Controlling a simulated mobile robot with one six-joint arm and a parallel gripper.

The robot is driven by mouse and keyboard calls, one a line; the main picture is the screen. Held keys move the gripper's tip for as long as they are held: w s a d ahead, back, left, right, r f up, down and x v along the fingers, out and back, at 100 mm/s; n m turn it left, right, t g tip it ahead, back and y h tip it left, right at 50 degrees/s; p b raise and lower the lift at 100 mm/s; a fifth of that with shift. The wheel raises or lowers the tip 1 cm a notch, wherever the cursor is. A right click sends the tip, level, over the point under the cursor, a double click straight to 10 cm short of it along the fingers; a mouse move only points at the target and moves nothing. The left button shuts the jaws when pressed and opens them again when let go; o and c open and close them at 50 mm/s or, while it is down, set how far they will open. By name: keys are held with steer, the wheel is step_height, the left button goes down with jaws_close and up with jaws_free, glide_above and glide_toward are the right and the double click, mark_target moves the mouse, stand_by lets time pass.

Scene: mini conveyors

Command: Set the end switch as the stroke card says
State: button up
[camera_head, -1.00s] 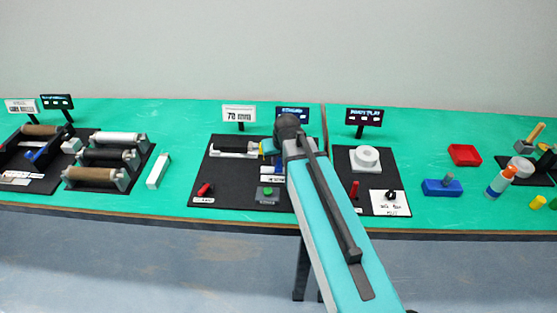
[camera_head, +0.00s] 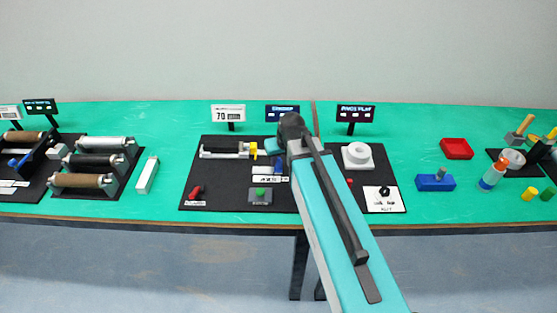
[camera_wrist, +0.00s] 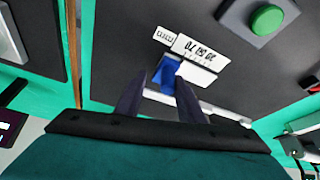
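The stroke card (camera_head: 228,113) stands behind a black board and reads 70, with smaller unit text. On the board lies a cylinder unit (camera_head: 222,149) with a yellow part (camera_head: 253,150) at its right end. A small blue block (camera_head: 262,170) sits in front of it by a white scale label (camera_head: 268,179). In the wrist view, the blue block (camera_wrist: 166,72) has a white piece beside it, and the numbered label (camera_wrist: 194,49) appears upside down. My gripper (camera_wrist: 160,92) is open, its two dark fingers apart and pointing toward the blue block. Contact cannot be told.
A green button (camera_head: 260,194) and a red lever (camera_head: 196,192) are at the board's front. A board with a white ring part (camera_head: 358,155) is to the right. Rollers (camera_head: 98,160) stand left. A white bar (camera_head: 147,175) lies between boards.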

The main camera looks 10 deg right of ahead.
steer(key=shift+a, duration=0.3)
steer(key=shift+s+r, duration=0.1)
steer(key=shift+s+r, duration=0.15)
steer(key=shift+r, duration=0.2)
steer(key=b+v, duration=0.2)
steer(key=v, duration=1)
steer(key=shift+s+r+b, duration=0.2)
steer(key=shift+r+b, duration=0.15)
steer(key=shift+b, duration=0.05)
steer(key=shift+d, duration=0.1)
